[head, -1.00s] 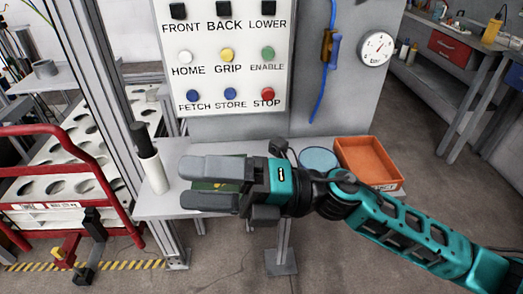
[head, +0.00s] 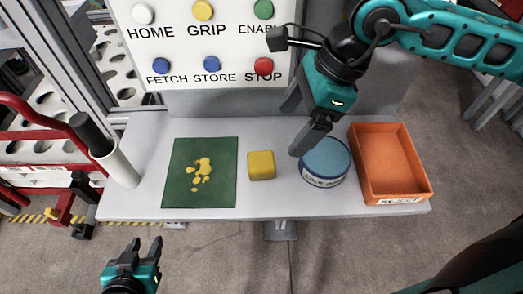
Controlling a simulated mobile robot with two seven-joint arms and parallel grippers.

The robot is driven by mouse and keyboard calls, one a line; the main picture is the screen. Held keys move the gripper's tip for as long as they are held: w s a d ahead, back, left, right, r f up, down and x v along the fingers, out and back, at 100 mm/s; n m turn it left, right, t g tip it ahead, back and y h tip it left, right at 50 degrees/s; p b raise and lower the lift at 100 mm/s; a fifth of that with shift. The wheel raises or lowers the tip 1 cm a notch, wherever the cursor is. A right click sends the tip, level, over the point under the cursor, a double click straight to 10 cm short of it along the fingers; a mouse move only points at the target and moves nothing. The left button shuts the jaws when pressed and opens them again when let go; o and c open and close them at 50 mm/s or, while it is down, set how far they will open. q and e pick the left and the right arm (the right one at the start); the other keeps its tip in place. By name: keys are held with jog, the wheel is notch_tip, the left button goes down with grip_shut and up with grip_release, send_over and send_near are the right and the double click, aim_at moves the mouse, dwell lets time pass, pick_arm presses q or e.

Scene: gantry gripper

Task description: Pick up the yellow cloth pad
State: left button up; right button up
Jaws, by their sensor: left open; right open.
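The yellow cloth pad (head: 261,165) lies on the grey shelf, between a green mat (head: 180,183) with yellow blotches on it and a round blue-topped tin (head: 325,161). My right gripper (head: 297,128) is open and empty, up and to the right of the pad in the picture, partly in front of the tin's edge. It is apart from the pad. My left gripper (head: 144,247) is open and empty at the bottom left, in front of the shelf and well away from the pad.
An orange bin (head: 420,190) with a label stands at the shelf's right end. A white cylinder with a black top (head: 119,165) stands at the left end. The button panel (head: 200,40) rises behind. Bare shelf surrounds the pad.

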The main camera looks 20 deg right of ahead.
send_over(264, 160)
jog(key=s+d, duration=0.1)
jog(key=d, duration=0.1)
notch_tip(264, 160, down, 6)
jog(key=shift+s+d+f, duration=0.1)
jog(key=shift+d+f, duration=0.05)
jog(key=x, duration=0.5)
jog(key=shift+w+f, duration=0.3)
jog(key=c, duration=1)
